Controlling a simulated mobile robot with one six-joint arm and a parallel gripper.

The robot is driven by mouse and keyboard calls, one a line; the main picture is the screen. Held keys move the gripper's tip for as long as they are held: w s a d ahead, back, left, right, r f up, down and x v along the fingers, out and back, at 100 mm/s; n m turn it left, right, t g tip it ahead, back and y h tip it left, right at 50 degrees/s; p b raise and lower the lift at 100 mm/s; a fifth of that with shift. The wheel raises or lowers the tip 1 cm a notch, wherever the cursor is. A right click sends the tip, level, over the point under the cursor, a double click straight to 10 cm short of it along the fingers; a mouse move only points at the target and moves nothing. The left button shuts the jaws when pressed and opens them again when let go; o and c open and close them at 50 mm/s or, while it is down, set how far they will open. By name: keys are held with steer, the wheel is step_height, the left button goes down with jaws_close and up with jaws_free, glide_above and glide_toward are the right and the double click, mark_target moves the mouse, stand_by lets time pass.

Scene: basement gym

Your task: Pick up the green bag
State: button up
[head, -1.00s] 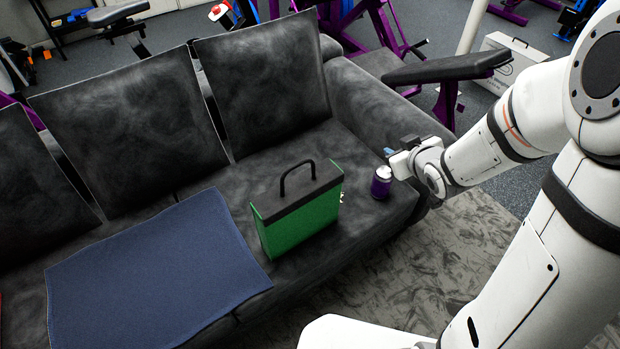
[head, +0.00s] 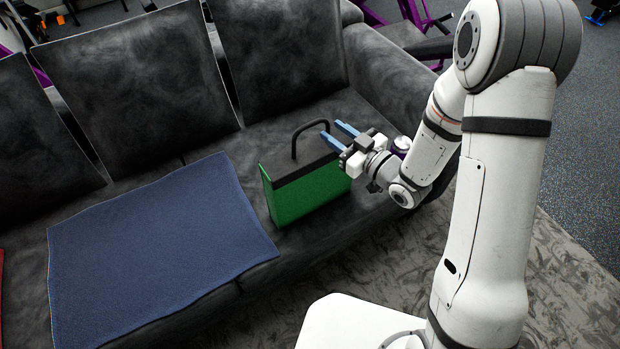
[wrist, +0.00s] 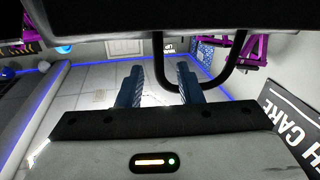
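The green bag (head: 303,197) stands upright on the dark sofa seat, with a black top and a black loop handle (head: 294,142). My gripper (head: 337,133) is open and empty beside the right end of the bag's top, its two blue fingers pointing left towards the handle. In the wrist view my gripper's blue fingers (wrist: 160,86) are apart. The black handle (wrist: 242,70) shows there beyond them, with one leg close to the left finger. I cannot tell whether the fingers touch the bag.
A blue cloth (head: 155,250) lies flat on the seat left of the bag. The sofa armrest (head: 385,75) rises behind my gripper. Gym equipment stands farther back.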

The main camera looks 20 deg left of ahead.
mark_target(327, 127)
steer(key=x, duration=0.3)
steer(key=shift+a+r, duration=0.1)
steer(key=shift+a, duration=0.1)
jaws_close()
stand_by(1.3)
